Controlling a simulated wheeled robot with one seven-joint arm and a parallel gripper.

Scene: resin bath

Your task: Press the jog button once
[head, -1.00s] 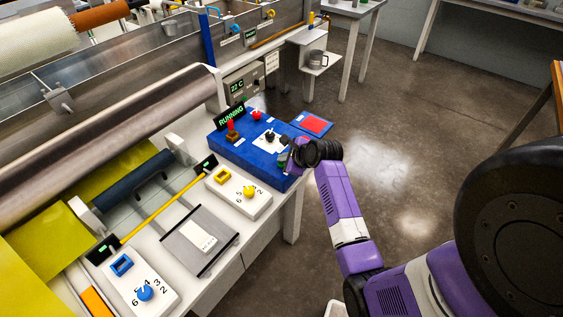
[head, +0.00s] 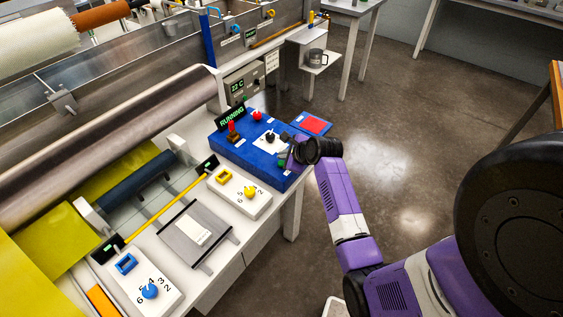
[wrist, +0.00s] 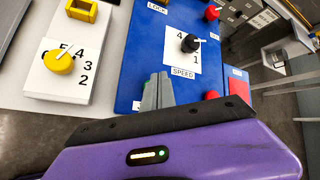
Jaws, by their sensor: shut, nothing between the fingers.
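The blue control box (head: 240,150) stands on the bench, with a lit RUNNING display (head: 231,117). A small green button (head: 281,162) is on its near right end, beside my gripper (head: 287,153); its label is not legible, so I cannot confirm it is the jog button. In the wrist view my shut, empty gripper (wrist: 157,82) is over the blue panel, below the SPEED label. Its fingers partly hide the green button there. Whether the fingertips touch the button cannot be told.
A yellow knob (head: 250,191) is on a white panel to the left. A red-and-blue pad (head: 312,125) lies beyond my gripper. Open floor is at right.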

